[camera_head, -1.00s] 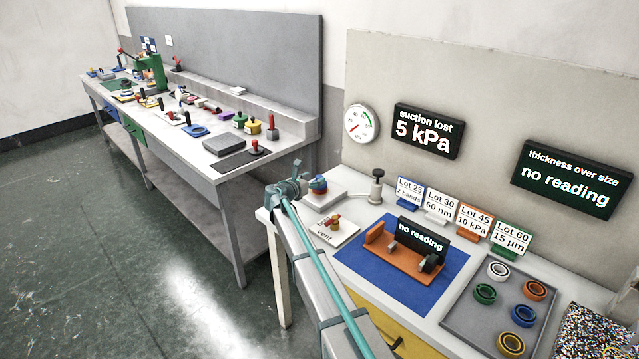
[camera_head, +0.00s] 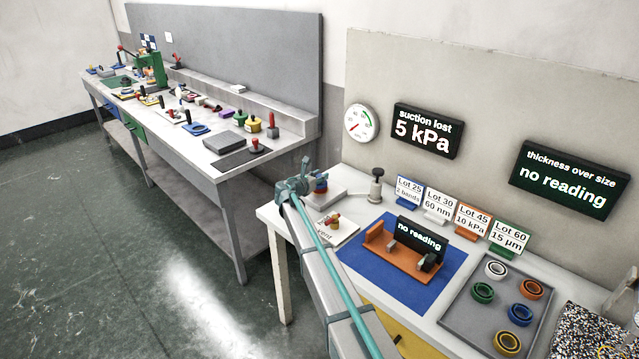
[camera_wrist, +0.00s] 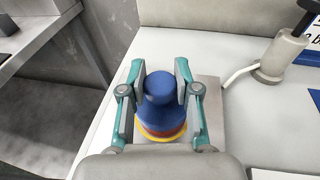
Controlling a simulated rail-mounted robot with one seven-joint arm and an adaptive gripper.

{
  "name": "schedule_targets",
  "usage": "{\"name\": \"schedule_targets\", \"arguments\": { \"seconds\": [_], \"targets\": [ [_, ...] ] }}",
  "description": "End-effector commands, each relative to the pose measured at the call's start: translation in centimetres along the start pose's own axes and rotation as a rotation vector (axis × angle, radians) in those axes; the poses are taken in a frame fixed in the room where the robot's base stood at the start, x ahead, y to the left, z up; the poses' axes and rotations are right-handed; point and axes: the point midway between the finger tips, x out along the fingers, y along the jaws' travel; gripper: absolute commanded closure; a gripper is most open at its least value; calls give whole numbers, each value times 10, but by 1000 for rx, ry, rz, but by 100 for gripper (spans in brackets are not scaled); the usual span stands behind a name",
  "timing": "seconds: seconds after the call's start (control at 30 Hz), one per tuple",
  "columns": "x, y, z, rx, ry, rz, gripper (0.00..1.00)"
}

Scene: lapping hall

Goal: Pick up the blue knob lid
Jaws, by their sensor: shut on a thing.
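The blue knob lid (camera_wrist: 160,112) is a round blue piece with a knob on top, above a red and a yellow ring at its base. It sits over a pale grey block at the near bench's left end. In the head view the lid (camera_head: 321,184) is partly hidden behind my gripper (camera_head: 306,178). In the wrist view my gripper (camera_wrist: 162,80) has one finger on each side of the knob and is shut on it. Whether the lid is clear of what lies under it cannot be told.
A small grey post with a black top (camera_head: 376,186) stands just right of the lid. The vent plate (camera_head: 331,230) lies in front. An orange fixture (camera_head: 403,256) stands on a blue mat further right. Open floor separates the benches.

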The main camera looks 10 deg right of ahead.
Motion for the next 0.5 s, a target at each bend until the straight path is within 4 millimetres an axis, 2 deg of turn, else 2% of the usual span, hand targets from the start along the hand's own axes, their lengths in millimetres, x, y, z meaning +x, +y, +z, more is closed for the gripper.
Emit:
{"name": "schedule_targets", "arguments": {
  "seconds": [0.07,0.5],
  "targets": [
    [0,0,0,0,0,0,100],
    [-1,0,3,0,-1,0,100]
  ]
}}
